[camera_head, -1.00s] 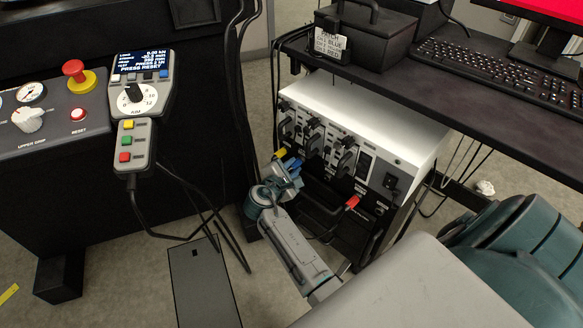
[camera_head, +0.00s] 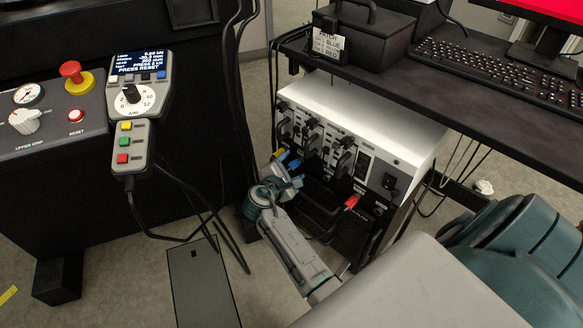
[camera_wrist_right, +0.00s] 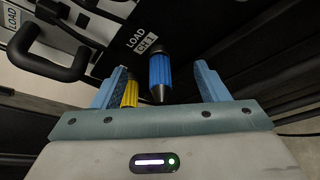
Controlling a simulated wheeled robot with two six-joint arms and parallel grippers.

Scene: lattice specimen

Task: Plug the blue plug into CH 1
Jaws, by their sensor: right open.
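The blue plug (camera_wrist_right: 161,72) shows in the right wrist view with its dark collar toward the panel, just below the label "LOAD CH 1" (camera_wrist_right: 146,38). I cannot tell how deep it sits. My right gripper (camera_wrist_right: 158,86) is open, with one blue finger on each side of the blue plug and clear gaps between. A yellow plug (camera_wrist_right: 129,93) is close to the left finger. In the head view my right gripper (camera_head: 290,168) is at the lower left of the front of the white-topped cabinet (camera_head: 358,112); the blue plug is hard to tell from the fingers there. My left gripper is not in view.
A red plug (camera_head: 351,202) is on the cabinet front, right of my gripper. Dark handles (camera_head: 313,137) stick out above it. A black desk (camera_head: 480,120) overhangs behind. A control panel with a handset (camera_head: 136,100) stands at left, with hanging cables.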

